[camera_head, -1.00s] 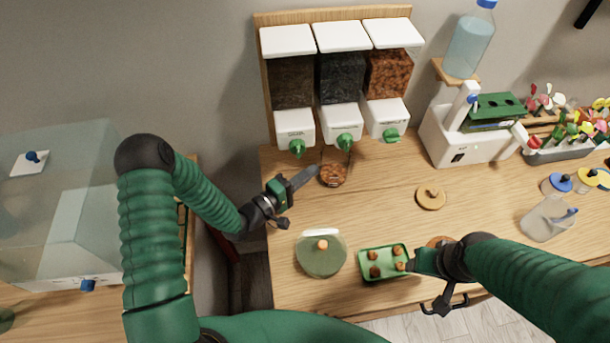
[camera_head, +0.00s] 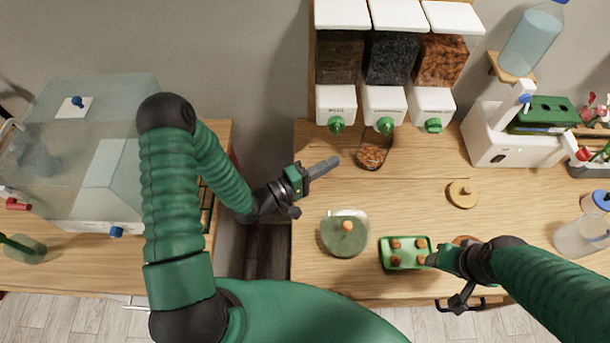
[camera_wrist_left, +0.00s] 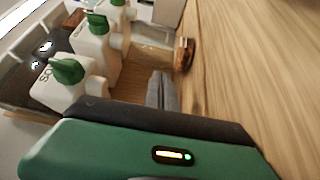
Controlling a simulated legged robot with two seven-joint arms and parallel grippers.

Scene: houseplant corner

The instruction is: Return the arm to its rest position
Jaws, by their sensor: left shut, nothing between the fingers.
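My left gripper (camera_head: 325,167) is shut and empty, held over the left end of the wooden bench (camera_head: 420,200). Its closed fingers (camera_wrist_left: 162,92) also show in the left wrist view. They point toward a small clear cup of brown substrate (camera_head: 372,155), with a gap between. The cup also shows in the left wrist view (camera_wrist_left: 184,54). My right gripper (camera_head: 434,259) is at the right edge of a green tray (camera_head: 404,266) with several brown plugs. I cannot tell whether its jaws are open or whether it touches the tray.
Three dispensers with green knobs (camera_head: 385,125) hang on the wall behind the cup. A round glass lid or dish (camera_head: 345,233) and a wooden disc (camera_head: 462,194) lie on the bench. A clear box (camera_head: 90,150) stands on the left table, across a gap from the bench.

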